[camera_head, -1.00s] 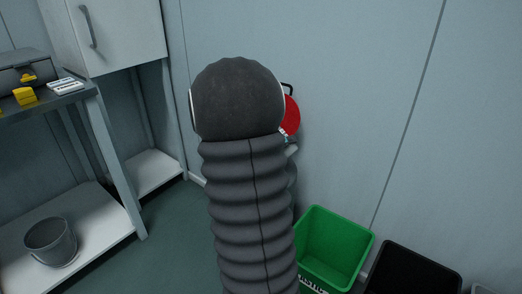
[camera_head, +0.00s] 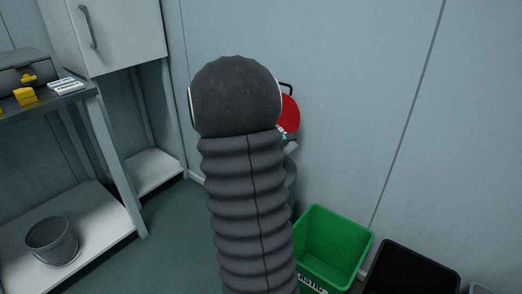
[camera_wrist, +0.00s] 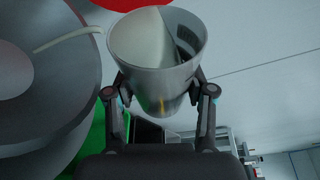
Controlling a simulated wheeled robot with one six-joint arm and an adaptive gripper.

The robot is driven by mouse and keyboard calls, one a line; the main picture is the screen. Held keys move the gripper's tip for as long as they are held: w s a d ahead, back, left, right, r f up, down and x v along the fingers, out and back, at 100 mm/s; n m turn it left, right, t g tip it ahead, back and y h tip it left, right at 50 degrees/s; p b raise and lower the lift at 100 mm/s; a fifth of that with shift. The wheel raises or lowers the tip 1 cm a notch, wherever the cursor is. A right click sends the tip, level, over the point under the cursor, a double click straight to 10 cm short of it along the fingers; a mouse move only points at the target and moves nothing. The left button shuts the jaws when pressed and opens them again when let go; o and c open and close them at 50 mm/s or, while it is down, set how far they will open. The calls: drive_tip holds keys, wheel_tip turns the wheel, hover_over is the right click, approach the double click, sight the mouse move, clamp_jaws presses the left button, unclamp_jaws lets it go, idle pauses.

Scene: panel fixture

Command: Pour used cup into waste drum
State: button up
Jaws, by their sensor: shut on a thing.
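My gripper (camera_wrist: 160,92) is shut on a translucent cup (camera_wrist: 168,95), one finger on each side, in the wrist view. The cup's mouth faces the top of that picture, and a pale mass fills the left part inside it. A pale curved strand (camera_wrist: 68,38) runs from the cup's rim leftward over the round grey waste drum (camera_wrist: 60,95); it looks like a stream of liquid. My arm hides the cup and most of the drum there.
A green bin (camera_head: 335,240) and a black bin (camera_head: 410,270) stand right of my arm along the wall. At the left are a bench with a lower shelf holding a grey bucket (camera_head: 52,240), and a white cabinet (camera_head: 120,35). Floor between is clear.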

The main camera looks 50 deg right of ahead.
drive_tip(key=shift+f+n+h, duration=0.3)
drive_tip(key=shift+n, duration=0.4)
idle(1.2)
drive_tip(key=shift+w+a+r+n+p, duration=0.1)
drive_tip(key=shift+w+r+n+p, duration=0.2)
drive_tip(key=shift+w+p, duration=0.3)
drive_tip(key=shift+w+r+n+p, duration=0.15)
drive_tip(key=shift+w+n+p, duration=0.25)
drive_tip(key=shift+p, duration=0.3)
idle(0.6)
drive_tip(key=shift+w+f+n+g+h, duration=0.1)
drive_tip(key=shift+f+n+g+h, duration=0.25)
drive_tip(key=shift+n, duration=0.35)
idle(0.8)
